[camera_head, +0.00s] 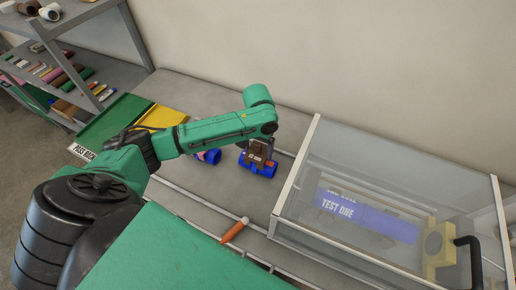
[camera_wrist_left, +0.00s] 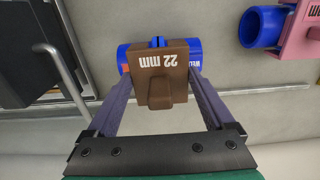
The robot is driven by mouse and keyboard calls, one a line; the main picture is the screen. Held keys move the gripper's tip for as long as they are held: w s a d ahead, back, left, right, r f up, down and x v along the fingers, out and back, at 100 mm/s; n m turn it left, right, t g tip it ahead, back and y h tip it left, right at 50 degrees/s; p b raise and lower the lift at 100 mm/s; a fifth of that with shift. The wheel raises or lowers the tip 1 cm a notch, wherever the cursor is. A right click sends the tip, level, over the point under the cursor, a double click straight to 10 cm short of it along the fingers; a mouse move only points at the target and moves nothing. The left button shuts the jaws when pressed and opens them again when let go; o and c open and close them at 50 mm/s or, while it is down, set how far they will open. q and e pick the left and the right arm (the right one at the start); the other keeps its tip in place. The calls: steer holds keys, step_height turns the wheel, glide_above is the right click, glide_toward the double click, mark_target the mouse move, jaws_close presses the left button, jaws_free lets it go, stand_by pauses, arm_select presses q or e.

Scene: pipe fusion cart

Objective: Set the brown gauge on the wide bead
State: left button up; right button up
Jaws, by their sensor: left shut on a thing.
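The brown gauge (camera_wrist_left: 160,88), marked 22 mm, is between the fingers of my left gripper (camera_wrist_left: 160,75), which is shut on it. In the head view the gauge (camera_head: 259,149) is at a blue pipe (camera_head: 259,167) lying on the grey bench. The pipe (camera_wrist_left: 124,60) shows on both sides of the gauge, and a small blue piece sticks up at the gauge's top edge. The gauge hides the middle of the pipe, so I cannot tell whether it rests on the bead. My right gripper is not in view.
A second blue pipe (camera_wrist_left: 262,28) with a pink gauge (camera_wrist_left: 298,38) lies close by. A clear-lidded box (camera_head: 310,180) with a TEST ONE label stands right. Green and yellow trays (camera_head: 112,117) lie left. An orange-handled thing (camera_head: 234,231) lies near the front rail.

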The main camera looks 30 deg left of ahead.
arm_select(q)
steer(key=shift+f, duration=1.4)
steer(key=o, duration=1.1)
step_height(320, 180, up, 14)
steer(key=b, duration=0.2)
steer(key=shift+b, duration=0.4)
steer(key=shift+r, duration=0.25)
